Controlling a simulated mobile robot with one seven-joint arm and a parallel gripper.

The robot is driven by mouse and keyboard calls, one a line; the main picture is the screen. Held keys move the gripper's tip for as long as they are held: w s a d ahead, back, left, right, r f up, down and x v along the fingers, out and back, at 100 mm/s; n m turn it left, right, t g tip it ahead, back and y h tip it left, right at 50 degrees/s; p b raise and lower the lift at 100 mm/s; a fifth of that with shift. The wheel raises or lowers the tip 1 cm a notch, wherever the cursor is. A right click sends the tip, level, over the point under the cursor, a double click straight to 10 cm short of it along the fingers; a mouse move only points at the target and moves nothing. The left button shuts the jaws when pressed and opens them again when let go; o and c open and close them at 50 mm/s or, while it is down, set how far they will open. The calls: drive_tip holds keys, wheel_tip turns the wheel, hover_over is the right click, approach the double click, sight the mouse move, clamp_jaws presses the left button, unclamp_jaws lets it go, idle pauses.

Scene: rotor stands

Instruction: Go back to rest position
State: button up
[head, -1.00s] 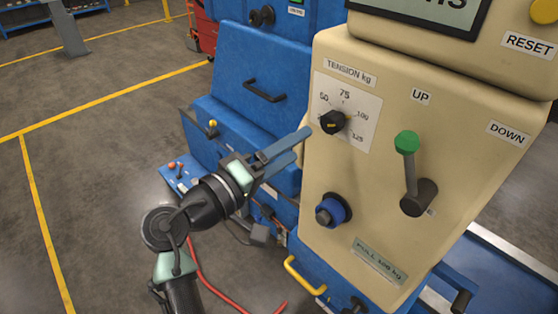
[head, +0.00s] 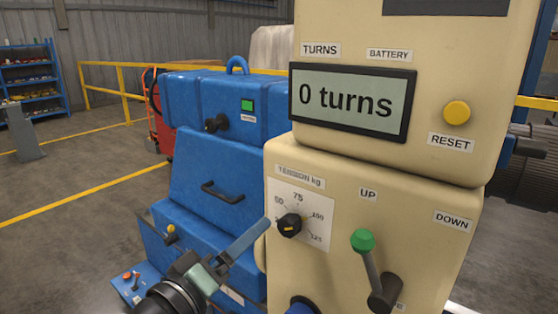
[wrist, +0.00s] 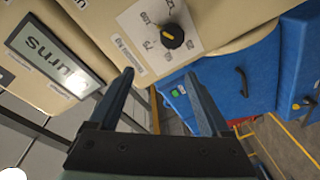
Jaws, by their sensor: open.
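My gripper (head: 235,246) is at the lower middle of the head view, just left of the cream control panel (head: 400,230). It points up and to the right, towards the black tension knob (head: 289,225). In the wrist view my gripper (wrist: 160,95) shows two fingers spread apart with nothing between them. The tension knob (wrist: 172,36) lies beyond the fingertips there, apart from them. The display (head: 352,101) reads "0 turns". The lever with a green ball (head: 362,240) stands to the right of the knob.
A yellow reset button (head: 456,113) is at the upper right of the panel. A blue machine body (head: 215,165) stands behind and left of my gripper. A small blue box (head: 135,285) with red buttons is at the lower left. Open floor lies further left.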

wheel_tip(320, 180, up, 10)
drive_tip(key=d+m+t+y, duration=0.2)
drive_tip(key=d+t+y, duration=0.1)
drive_tip(key=s+d+r+m+t+y, duration=0.1)
drive_tip(key=s+r+t+y, duration=0.1)
drive_tip(key=s+r+t, duration=0.2)
drive_tip(key=s+d+r+m+t+y, duration=0.2)
drive_tip(key=s+r, duration=0.9)
drive_tip(key=r, duration=0.6)
drive_tip(key=t+y, duration=0.1)
drive_tip(key=t, duration=0.1)
drive_tip(key=shift+s+d+r+t, duration=0.2)
drive_tip(key=shift+r+t, duration=0.1)
drive_tip(key=shift+t, duration=0.1)
